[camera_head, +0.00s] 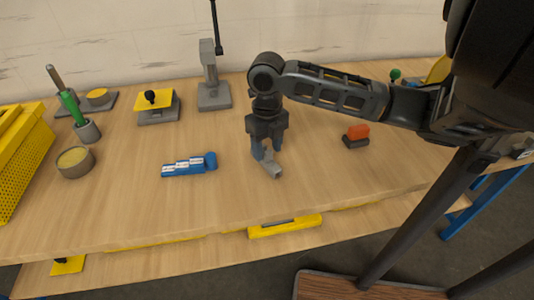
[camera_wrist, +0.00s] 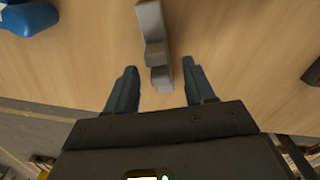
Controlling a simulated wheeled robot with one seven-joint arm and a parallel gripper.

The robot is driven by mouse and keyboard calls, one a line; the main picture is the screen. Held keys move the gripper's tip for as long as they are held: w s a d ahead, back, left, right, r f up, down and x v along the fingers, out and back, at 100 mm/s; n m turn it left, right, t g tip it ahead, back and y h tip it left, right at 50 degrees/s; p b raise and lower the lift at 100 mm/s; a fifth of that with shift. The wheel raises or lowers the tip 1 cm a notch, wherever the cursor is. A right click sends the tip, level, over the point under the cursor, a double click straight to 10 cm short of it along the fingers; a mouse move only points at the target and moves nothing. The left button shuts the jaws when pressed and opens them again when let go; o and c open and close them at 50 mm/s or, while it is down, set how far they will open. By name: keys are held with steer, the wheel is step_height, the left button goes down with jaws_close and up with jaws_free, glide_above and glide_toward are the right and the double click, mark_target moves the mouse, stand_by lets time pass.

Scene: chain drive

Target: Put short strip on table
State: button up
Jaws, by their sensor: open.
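A short grey stepped strip (camera_head: 269,171), which looks like the short strip, lies on the wooden table (camera_head: 215,215) near its front middle. In the wrist view the grey strip (camera_wrist: 152,30) runs away from my gripper, with its near end between the fingertips. My gripper (camera_head: 266,150) points down over the strip. Its two blue-grey fingers stand apart on either side of it, with gaps visible in the wrist view (camera_wrist: 159,68). The strip appears to rest on the table; its exact contact is hard to see.
A blue piece with white labels (camera_head: 188,165) lies to the left. A red block on a dark base (camera_head: 356,136) stands to the right. A grey stand (camera_head: 213,90), a yellow-topped block (camera_head: 157,106) and a round cup (camera_head: 75,162) are farther back or left. The table between is clear.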

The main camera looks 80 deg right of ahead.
mark_target(267, 150)
step_height(267, 150, up, 9)
steer(key=w+a+r+m+t+y, duration=0.1)
steer(key=w+a+r+m+t, duration=0.2)
steer(key=w+a, duration=0.6)
steer(key=w+a+r+t+y, duration=0.25)
steer(key=w+a+t, duration=0.25)
steer(key=w, duration=0.7)
steer(key=w+a+r+m+t+y, duration=0.1)
steer(key=w+a+r+m+t, duration=0.35)
steer(key=a, duration=0.35)
steer(key=w+a+r+m+t, duration=0.4)
steer(key=a+r+m, duration=0.1)
steer(key=a+m, duration=0.15)
steer(key=s+a+f+m+h, duration=0.3)
steer(key=s+a+f+m, duration=0.1)
steer(key=s+f+m, duration=0.4)
steer(key=s+a+f+m+h, duration=0.35)
steer(key=s+f+m, duration=0.25)
steer(key=s, duration=0.5)
steer(key=s+d+g+y, duration=0.1)
steer(key=s+d, duration=0.1)
steer(key=s, duration=0.8)
steer(key=s+d+f+n+y, duration=0.1)
steer(key=s+d, duration=0.1)
steer(key=s, duration=0.8)
steer(key=shift+d+g, duration=0.15)
steer(key=shift+g, duration=0.2)
